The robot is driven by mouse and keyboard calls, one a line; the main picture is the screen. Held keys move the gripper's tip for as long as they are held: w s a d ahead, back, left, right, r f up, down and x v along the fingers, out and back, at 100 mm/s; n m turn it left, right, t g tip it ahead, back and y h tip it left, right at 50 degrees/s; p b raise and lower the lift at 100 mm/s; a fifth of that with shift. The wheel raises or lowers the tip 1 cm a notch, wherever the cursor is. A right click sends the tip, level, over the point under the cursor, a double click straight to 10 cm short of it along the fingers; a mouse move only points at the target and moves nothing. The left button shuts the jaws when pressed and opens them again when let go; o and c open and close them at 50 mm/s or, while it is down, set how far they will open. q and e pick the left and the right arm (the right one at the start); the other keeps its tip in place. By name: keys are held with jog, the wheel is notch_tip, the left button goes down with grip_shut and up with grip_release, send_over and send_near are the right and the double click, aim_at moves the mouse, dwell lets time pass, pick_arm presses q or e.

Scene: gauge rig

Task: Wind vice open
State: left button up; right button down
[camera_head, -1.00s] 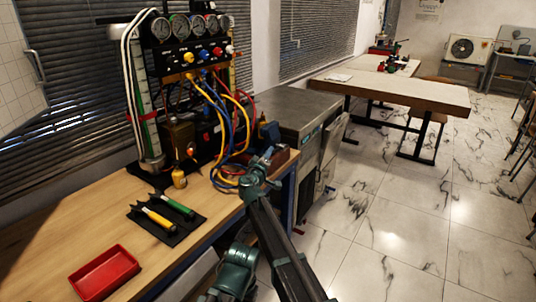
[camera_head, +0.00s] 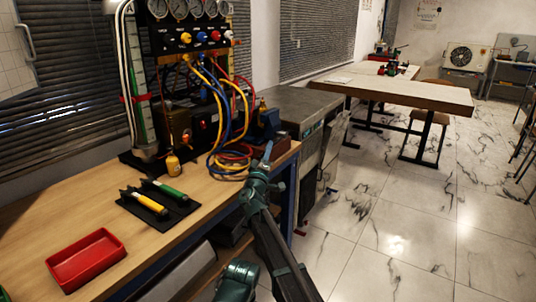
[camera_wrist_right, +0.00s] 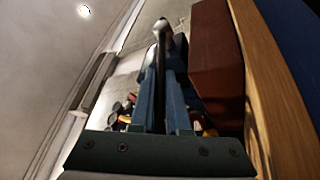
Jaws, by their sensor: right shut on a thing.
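The blue vice (camera_head: 270,123) stands at the far right end of the wooden bench, partly behind my right gripper. My right gripper (camera_head: 266,158) is at the bench's end, just in front of the vice. In the right wrist view, its two blue fingers (camera_wrist_right: 164,88) are closed around a thin dark bar, the vice handle (camera_wrist_right: 161,40), which has a rounded silver end. A red-brown block (camera_wrist_right: 215,62) lies close beside the fingers. How far apart the vice jaws are cannot be seen. My left gripper is not in view.
The gauge rig (camera_head: 190,45) with coloured hoses (camera_head: 222,120) stands left of the vice. A black holder with two handled tools (camera_head: 158,198), a small yellow bottle (camera_head: 172,163) and a red tray (camera_head: 87,259) are on the bench (camera_head: 40,212). A metal cabinet (camera_head: 300,103) stands beyond.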

jog(key=shift+w+a, duration=0.1)
jog(key=shift+a, duration=0.05)
jog(key=c, duration=0.9)
grip_release()
jog(key=b+v, duration=0.2)
jog(key=v, duration=0.5)
jog(key=shift+s+f, duration=0.15)
jog(key=shift+s, duration=0.1)
jog(key=shift+c, duration=0.3)
